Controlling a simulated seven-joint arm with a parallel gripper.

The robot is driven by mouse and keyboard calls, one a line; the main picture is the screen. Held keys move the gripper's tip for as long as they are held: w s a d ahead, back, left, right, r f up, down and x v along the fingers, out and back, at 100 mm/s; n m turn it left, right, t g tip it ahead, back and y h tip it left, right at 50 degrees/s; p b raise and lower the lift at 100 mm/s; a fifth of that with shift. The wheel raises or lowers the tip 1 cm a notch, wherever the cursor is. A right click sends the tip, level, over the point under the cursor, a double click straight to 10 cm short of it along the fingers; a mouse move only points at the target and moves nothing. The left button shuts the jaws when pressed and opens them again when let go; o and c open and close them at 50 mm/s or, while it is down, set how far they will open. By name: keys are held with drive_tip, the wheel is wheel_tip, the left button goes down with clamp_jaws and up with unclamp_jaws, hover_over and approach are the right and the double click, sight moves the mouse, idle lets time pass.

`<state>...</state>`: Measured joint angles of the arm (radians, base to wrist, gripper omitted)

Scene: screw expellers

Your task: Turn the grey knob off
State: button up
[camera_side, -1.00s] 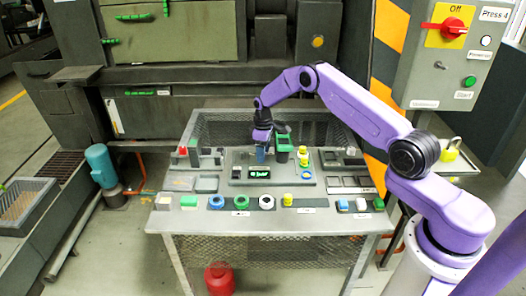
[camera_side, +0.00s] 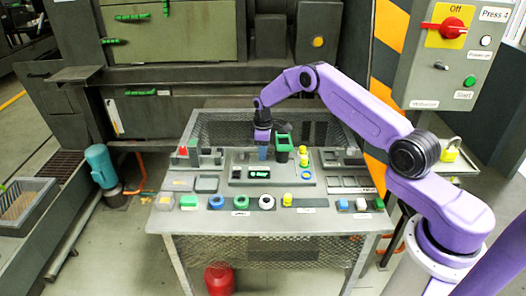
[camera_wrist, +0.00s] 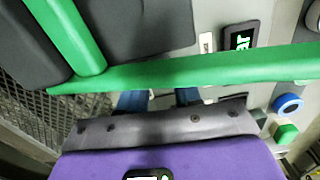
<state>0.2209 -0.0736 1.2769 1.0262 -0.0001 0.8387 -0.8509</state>
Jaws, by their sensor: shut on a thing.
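My gripper (camera_side: 263,153) points straight down at the back of the grey panel (camera_side: 243,182) on the table. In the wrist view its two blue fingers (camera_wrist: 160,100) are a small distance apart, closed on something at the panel. The grey knob is hidden between and below the fingers, so I cannot see its angle. A black display (camera_side: 260,173) with green lettering is just in front of the fingers, and it also shows in the wrist view (camera_wrist: 240,38).
A dark hopper with a green rim (camera_side: 284,142) stands close to the gripper's right; its green edge (camera_wrist: 200,73) crosses the wrist view. Several buttons line the front strip.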

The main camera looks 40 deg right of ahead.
drive_tip(key=shift+n, duration=1.9)
drive_tip(key=o, duration=1)
drive_tip(key=shift+o, duration=0.2)
wheel_tip(320, 180, up, 18)
drive_tip(key=shift+f, duration=0.25)
